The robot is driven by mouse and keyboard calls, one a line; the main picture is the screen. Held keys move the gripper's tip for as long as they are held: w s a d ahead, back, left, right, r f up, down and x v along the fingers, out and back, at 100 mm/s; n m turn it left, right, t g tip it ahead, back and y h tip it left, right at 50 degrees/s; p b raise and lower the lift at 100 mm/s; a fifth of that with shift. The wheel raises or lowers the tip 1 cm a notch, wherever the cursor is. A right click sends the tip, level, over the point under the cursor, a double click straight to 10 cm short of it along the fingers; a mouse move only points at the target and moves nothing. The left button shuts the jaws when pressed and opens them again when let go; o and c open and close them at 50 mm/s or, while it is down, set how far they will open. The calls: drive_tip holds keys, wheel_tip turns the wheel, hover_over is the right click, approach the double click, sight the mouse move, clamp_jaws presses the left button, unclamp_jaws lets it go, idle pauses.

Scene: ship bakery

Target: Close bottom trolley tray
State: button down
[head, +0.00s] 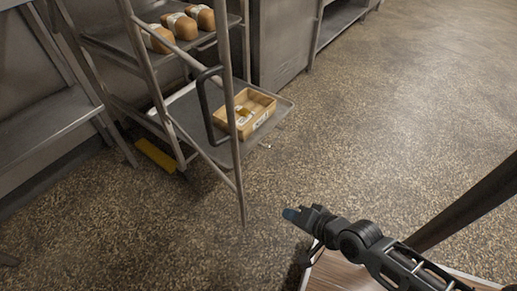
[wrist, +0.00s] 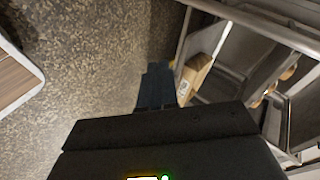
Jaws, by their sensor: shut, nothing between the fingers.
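The trolley (head: 150,75) stands at upper left in the head view, with a black handle on its near side. Its bottom tray (head: 270,119) sticks out to the right past the frame and carries a wooden box (head: 255,107). My gripper (head: 291,214) is shut and empty, over the floor to the right of and nearer than the tray, clear of it. In the wrist view the shut fingers (wrist: 154,88) point toward the box (wrist: 196,72), whose lower part is hidden by my gripper body. Trolley bars (wrist: 247,20) cross the upper right there.
Several bread loaves (head: 188,25) lie on the trolley's upper tray (head: 117,40). Steel counters line the left, and a steel cabinet (head: 279,42) stands behind. A yellow object (head: 155,154) lies low beside the trolley. The speckled floor (head: 400,100) is clear to the right.

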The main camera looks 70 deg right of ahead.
drive_tip(key=w+d+f+m+t+y+p, duration=0.15)
drive_tip(key=w+d+m, duration=0.25)
drive_tip(key=d+m, duration=0.65)
drive_tip(key=w+d+f+m+g+p, duration=0.1)
drive_tip(key=w+d+f+m, duration=0.25)
drive_tip(key=d+m, duration=0.75)
drive_tip(key=w+d+f+b, duration=0.1)
drive_tip(key=w+f+b, duration=0.1)
drive_tip(key=w, duration=0.4)
drive_tip(key=w+d+f+b, duration=0.2)
drive_tip(key=w+b, duration=0.1)
drive_tip(key=w, duration=0.3)
drive_tip(key=shift+w+d+n, duration=0.15)
drive_tip(key=shift+n, duration=0.2)
drive_tip(key=shift+t, duration=0.25)
